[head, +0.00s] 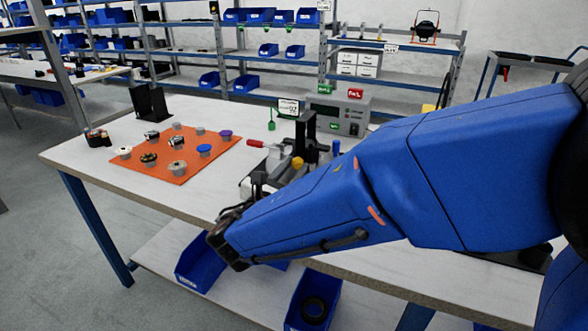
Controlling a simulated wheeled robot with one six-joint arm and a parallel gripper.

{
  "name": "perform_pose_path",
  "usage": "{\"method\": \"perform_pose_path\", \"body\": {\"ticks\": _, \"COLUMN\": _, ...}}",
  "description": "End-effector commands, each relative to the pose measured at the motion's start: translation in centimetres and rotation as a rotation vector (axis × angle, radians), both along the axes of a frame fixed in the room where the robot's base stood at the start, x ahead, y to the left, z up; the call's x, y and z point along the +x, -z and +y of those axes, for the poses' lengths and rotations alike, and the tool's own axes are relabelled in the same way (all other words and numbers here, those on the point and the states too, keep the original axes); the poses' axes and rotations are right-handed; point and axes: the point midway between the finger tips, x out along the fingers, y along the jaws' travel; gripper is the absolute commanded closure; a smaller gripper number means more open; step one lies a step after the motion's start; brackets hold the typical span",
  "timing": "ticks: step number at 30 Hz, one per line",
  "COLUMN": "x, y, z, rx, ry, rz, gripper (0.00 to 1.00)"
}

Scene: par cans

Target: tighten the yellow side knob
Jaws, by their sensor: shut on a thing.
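The yellow side knob (297,162) is a small round spot on the front side of a dark upright fixture (307,135) on the bench. My blue arm reaches in from the right and bends at its black wrist, in front of the bench edge. My gripper (282,171) reaches up from the wrist to the fixture and is shut at the yellow knob. The fingertips are small and dark against the fixture, and the arm hides its lower right part. The knob's exact seating cannot be told.
An orange board (150,172) with several round parts lies left on the bench (220,110). A red-handled clamp (268,144) is beside the fixture. A grey control box (345,112) stands behind. Blue bins (313,300) sit on the shelf below.

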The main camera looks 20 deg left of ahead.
Motion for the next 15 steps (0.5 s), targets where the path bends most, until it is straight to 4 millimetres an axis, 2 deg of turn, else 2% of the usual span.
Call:
{"method": "perform_pose_path", "body": {"ticks": 6, "x": -0.02, "y": 0.0, "z": 0.01, "rx": 0.103, "ry": 0.0, "rz": -0.008, "gripper": 0.99}}
{"method": "perform_pose_path", "body": {"ticks": 15, "x": -0.02, "y": 0.0, "z": 0.01, "rx": 0.114, "ry": 0.0, "rz": -0.008, "gripper": 0.99}}
